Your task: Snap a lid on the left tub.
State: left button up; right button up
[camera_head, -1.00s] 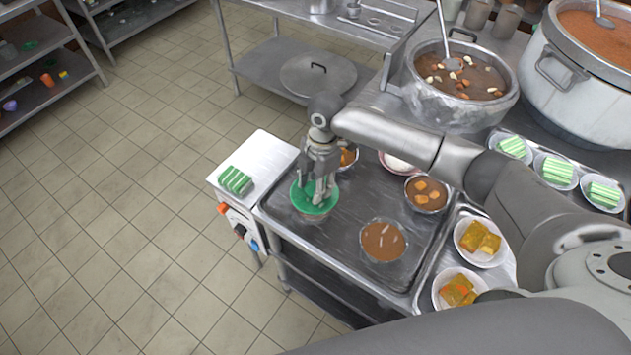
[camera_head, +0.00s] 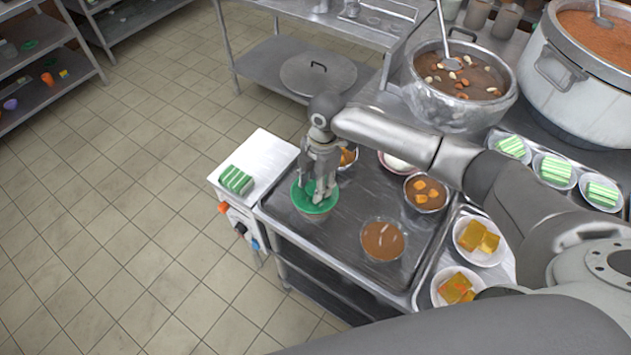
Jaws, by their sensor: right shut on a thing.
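My right gripper (camera_head: 319,199) points down and is shut on the round green lid (camera_head: 302,197). The lid lies over the left tub (camera_head: 316,218), at the left end of the dark metal tray (camera_head: 340,228). Only a thin brownish strip of that tub shows below the lid's front edge. I cannot tell whether the lid is seated all round, as the fingers cover part of it. My left gripper is not in view.
Open tubs of brown food stand on the tray, one at the front (camera_head: 383,239) and one at the right (camera_head: 426,193). A large pot (camera_head: 458,108) stands behind.

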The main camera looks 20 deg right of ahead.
jog(key=shift+f+p, duration=0.15)
jog(key=shift+p, duration=0.65)
dwell(1.6)
jog(key=o, duration=0.9)
jog(key=shift+c, duration=0.2)
jog(key=o, duration=0.5)
jog(key=shift+r+p, duration=3.5)
